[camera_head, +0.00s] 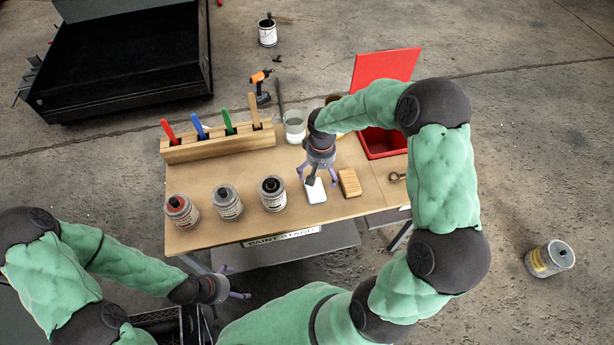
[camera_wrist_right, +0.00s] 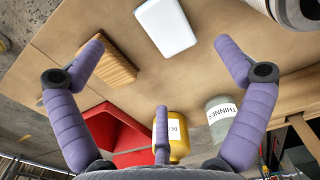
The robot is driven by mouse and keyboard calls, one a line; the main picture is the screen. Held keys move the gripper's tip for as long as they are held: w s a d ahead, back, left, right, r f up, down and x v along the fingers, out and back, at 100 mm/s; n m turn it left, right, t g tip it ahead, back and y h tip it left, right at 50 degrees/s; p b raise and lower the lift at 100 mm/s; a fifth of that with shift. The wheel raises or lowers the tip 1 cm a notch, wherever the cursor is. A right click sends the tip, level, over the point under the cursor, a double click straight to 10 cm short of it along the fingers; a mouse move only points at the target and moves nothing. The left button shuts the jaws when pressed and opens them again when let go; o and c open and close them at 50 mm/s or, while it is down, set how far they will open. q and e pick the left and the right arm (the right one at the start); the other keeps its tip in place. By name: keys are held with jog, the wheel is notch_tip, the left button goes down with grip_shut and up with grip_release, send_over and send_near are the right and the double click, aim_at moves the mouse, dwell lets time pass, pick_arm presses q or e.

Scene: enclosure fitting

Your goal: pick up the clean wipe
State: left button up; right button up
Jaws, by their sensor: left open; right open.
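My left gripper (camera_head: 238,295) is open and empty, off the table's front left side.
A wooden block (camera_head: 349,183) lies right of the pad. Several paint cans, one of them here (camera_head: 272,194), stand to the left. A rack (camera_head: 220,143) of coloured-handled tools, a thinner jar (camera_head: 294,127) and an open red bin (camera_head: 385,143) are at the back.

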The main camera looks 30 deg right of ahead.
jog(key=b, duration=0.2)
send_over(318, 188)
notch_tip(318, 188, down, 5)
jog(key=shift+s, duration=0.15)
jog(key=shift+d+f+b, duration=0.1)
jog(key=shift+f+b, duration=0.65)
jog(key=shift+f, duration=2.05)
jog(key=c, duration=0.9)
jog(key=shift+o, duration=0.2)
jog(key=shift+r, duration=0.1)
